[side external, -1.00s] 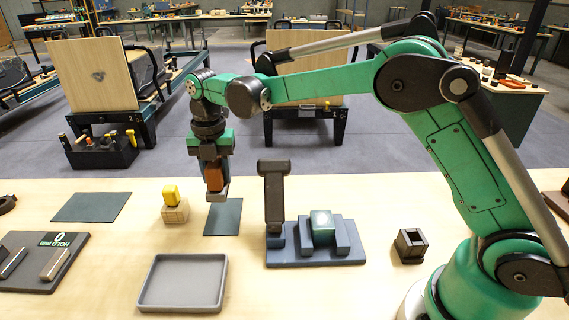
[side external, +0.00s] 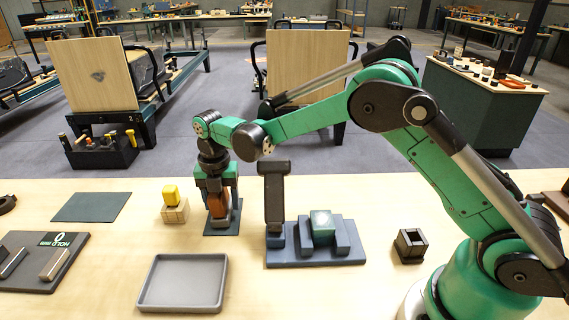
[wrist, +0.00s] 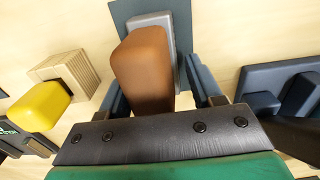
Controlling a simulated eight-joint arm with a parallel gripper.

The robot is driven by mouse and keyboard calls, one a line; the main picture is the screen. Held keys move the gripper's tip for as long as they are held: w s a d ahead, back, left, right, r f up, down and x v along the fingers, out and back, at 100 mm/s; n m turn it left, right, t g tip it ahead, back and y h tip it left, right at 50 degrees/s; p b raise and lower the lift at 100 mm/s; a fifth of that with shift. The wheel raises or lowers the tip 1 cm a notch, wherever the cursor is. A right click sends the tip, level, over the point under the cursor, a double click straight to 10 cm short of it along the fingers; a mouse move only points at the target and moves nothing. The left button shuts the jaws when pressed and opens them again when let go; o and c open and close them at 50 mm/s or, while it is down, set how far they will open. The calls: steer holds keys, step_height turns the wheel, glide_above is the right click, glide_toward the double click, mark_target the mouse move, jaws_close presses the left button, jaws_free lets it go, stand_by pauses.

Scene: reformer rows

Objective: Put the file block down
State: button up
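The file block (side external: 217,204), a brown rounded block on a grey base, is at the small dark mat (side external: 237,208) and appears to rest on it upright. In the wrist view the file block (wrist: 144,70) stands between my fingers, with its grey base over the dark mat (wrist: 120,12). My gripper (side external: 218,208) is low over the mat. Its fingers (wrist: 160,92) are spread on both sides of the block, with a clear gap on the right. Contact on the left side is hard to tell.
A yellow piece on a wooden block (side external: 175,215) stands close on the left. A dark upright post (side external: 275,195) and a blue stepped stand (side external: 345,238) are on the right. A grey tray (side external: 150,297) lies in front. A larger dark mat (side external: 91,207) lies at far left.

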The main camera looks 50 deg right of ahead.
steer(key=shift+r, duration=0.1)
step_height(320, 180, up, 11)
steer(key=shift+r, duration=0.45)
steer(key=shift+s+r+m, duration=0.2)
steer(key=shift+r+m, duration=0.1)
steer(key=s+d+m+t, duration=0.3)
steer(key=s+m, duration=0.5)
steer(key=m, duration=0.5)
steer(key=s+d+f+m+t, duration=0.1)
steer(key=s+d+m+t, duration=0.2)
steer(key=s+m, duration=0.6)
steer(key=m+t, duration=0.1)
steer(key=m, duration=0.3)
steer(key=shift+d, duration=0.25)
